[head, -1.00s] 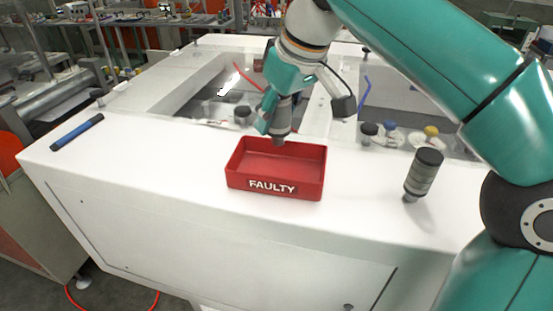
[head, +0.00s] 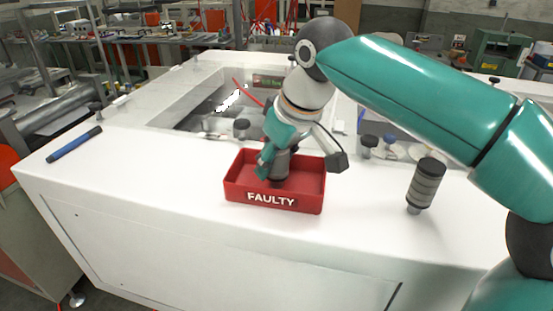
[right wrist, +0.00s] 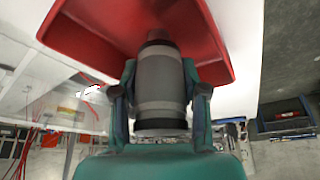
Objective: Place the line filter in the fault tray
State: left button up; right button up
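The fault tray (head: 308,203) is a shallow red box labelled FAULTY on the white bench top. My right gripper (head: 272,166) is inside the tray's outline, pointing down. It is shut on a grey cylindrical line filter (head: 281,166), held upright low in the tray; I cannot tell whether it touches the floor. In the right wrist view the filter (right wrist: 159,85) sits between both fingers (right wrist: 159,92), its narrow end toward the red tray (right wrist: 100,28). My left gripper is not in view.
Another dark grey cylinder (head: 426,185) stands on the bench right of the tray. A blue marker-like stick (head: 74,144) lies at the left. Small knobs and dishes (head: 389,148) are behind at right.

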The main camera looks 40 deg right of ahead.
jog(key=o, duration=0.3)
jog(key=shift+r, duration=0.1)
jog(key=shift+r, duration=0.2)
jog(key=p+v, duration=0.2)
jog(key=v, duration=0.9)
jog(key=shift+s+r, duration=0.2)
jog(key=shift+r, duration=0.1)
jog(key=shift+s, duration=0.1)
